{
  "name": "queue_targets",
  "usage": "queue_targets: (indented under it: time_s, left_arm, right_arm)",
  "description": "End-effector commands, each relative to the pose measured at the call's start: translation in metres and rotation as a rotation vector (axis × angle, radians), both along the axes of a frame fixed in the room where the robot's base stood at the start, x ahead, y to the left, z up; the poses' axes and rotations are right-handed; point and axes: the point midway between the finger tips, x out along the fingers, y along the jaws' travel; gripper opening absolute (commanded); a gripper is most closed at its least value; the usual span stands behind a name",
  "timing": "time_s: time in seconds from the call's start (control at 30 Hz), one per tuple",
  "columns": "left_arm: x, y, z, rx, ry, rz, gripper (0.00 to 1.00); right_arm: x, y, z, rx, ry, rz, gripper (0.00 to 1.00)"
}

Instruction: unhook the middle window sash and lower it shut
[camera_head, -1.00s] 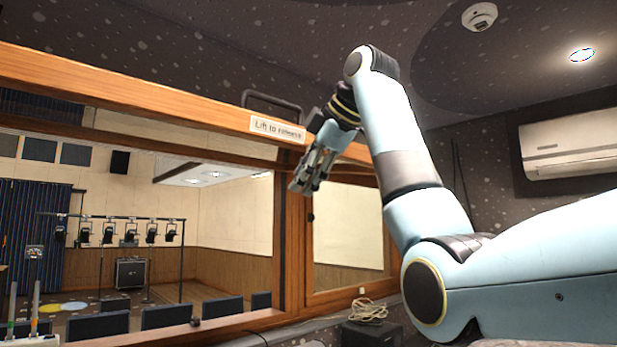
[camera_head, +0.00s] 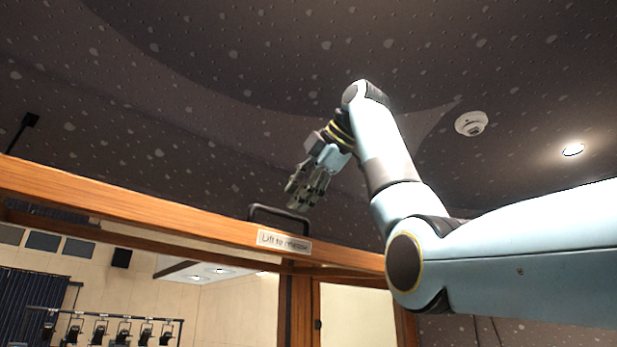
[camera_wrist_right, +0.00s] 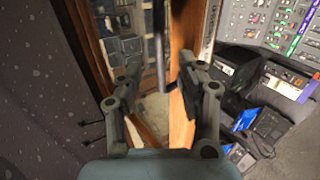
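A long orange-brown wooden rail (camera_head: 130,208) of the window crosses the head view. It carries a white label (camera_head: 284,242) reading "Lift to release". A dark bar handle (camera_head: 262,208) stands on the rail just above the label. My right gripper (camera_head: 298,194) is just above the handle's right end in the picture, fingers pointing down-left. In the right wrist view my right gripper (camera_wrist_right: 158,68) is open, with the dark bar (camera_wrist_right: 161,45) between its spread fingers. I cannot tell whether they touch it. The wooden rail (camera_wrist_right: 182,65) shows behind. My left gripper is not in view.
Through the window, a rig of stage lamps (camera_head: 98,329) and a dark curtain (camera_head: 20,305) show in the room beyond. A smoke detector (camera_head: 471,123) is on the dark ceiling. In the wrist view a fader console (camera_wrist_right: 275,30) and dark devices lie at right.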

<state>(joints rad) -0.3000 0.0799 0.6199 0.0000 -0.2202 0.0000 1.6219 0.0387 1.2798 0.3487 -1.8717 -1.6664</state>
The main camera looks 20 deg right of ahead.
Motion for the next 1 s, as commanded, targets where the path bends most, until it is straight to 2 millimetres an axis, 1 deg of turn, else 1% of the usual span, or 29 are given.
queue_targets:
  time_s: [0.1,0.3,0.5,0.7,0.93,0.97,1.0]
  left_arm:
    - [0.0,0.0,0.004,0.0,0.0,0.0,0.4]
    - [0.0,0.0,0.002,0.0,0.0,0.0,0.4]
    - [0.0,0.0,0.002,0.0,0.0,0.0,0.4]
    - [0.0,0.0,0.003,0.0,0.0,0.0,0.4]
    - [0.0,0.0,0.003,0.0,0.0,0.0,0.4]
    - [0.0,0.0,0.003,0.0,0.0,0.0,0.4]
    - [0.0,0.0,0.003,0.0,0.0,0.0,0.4]
  right_arm:
    - [0.013,0.005,-0.008,0.0,0.002,0.001,0.38]
    - [0.033,0.013,-0.022,0.0,0.003,0.0,0.38]
    - [0.047,0.017,-0.029,0.0,0.001,0.0,0.38]
    - [0.052,0.019,-0.032,0.0,0.001,0.0,0.38]
    - [0.053,0.019,-0.033,0.0,0.0,0.0,0.38]
    - [0.053,0.019,-0.033,0.0,0.0,0.0,0.36]
    - [0.053,0.019,-0.033,0.0,0.0,0.0,0.3]
